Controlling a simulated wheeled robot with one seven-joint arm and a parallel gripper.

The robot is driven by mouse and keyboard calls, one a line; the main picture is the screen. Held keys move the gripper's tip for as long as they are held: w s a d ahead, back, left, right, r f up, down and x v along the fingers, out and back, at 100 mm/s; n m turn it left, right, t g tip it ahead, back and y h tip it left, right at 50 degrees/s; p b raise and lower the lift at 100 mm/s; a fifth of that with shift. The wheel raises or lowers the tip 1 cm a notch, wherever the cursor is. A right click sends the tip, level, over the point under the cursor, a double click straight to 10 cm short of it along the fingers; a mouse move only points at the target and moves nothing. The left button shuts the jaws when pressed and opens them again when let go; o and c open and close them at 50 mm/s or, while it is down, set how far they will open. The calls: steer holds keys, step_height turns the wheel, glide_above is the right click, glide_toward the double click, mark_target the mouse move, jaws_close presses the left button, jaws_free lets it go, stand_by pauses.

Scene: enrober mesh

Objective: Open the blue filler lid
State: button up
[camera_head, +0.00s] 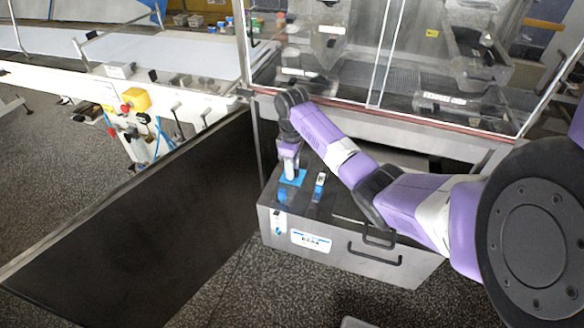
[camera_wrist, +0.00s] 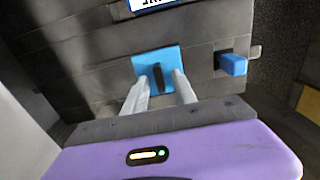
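The blue filler lid (camera_head: 299,179) lies flat on top of a grey metal tank (camera_head: 350,262), near its left end. In the wrist view the lid (camera_wrist: 143,65) is a blue square with a dark upright handle (camera_wrist: 158,77) at its middle. My gripper (camera_wrist: 159,86) is open, with one pale finger on each side of the handle and gaps between. In the head view my gripper (camera_head: 290,166) points down right over the lid and hides part of it. I cannot tell whether the fingertips touch the lid.
A blue block (camera_wrist: 233,64) sticks up right of the lid in the wrist view. A small white and blue piece (camera_head: 320,180) stands on the tank top. The tank front has a black handle (camera_head: 374,255). A dark panel (camera_head: 150,220) stands left; a glass-fronted machine (camera_head: 400,60) rises behind.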

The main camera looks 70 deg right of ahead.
jaws_close()
stand_by(1.4)
